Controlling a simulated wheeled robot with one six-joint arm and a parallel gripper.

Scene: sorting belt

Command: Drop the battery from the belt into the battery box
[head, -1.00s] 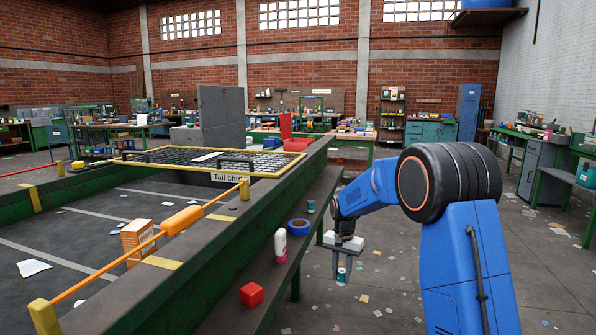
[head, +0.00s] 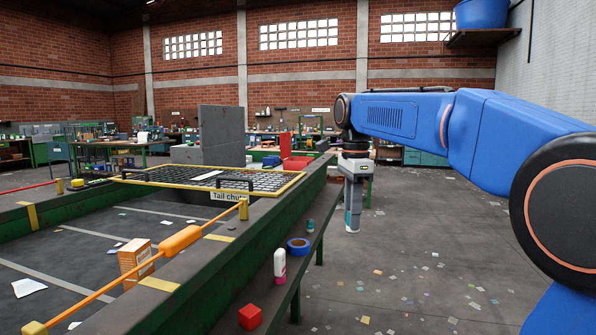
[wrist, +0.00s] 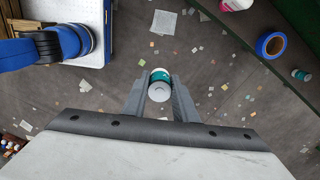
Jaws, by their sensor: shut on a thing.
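The battery (head: 352,222), a small teal and white cylinder, hangs upright in my gripper (head: 353,205) to the right of the belt's side ledge, above open floor. The wrist view shows the pale round end of the battery (wrist: 159,93) between the two grey fingers of my gripper (wrist: 159,88), which are shut on it. The belt (head: 85,250) is dark with pale stripes and lies at the left in the head view. I cannot make out a battery box in either view.
On the ledge beside the belt are a red cube (head: 250,317), a white and pink bottle (head: 280,265), a blue tape roll (head: 298,245) and a small teal cylinder (head: 310,226). An orange carton (head: 136,260) stands on the belt. Paper scraps litter the floor.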

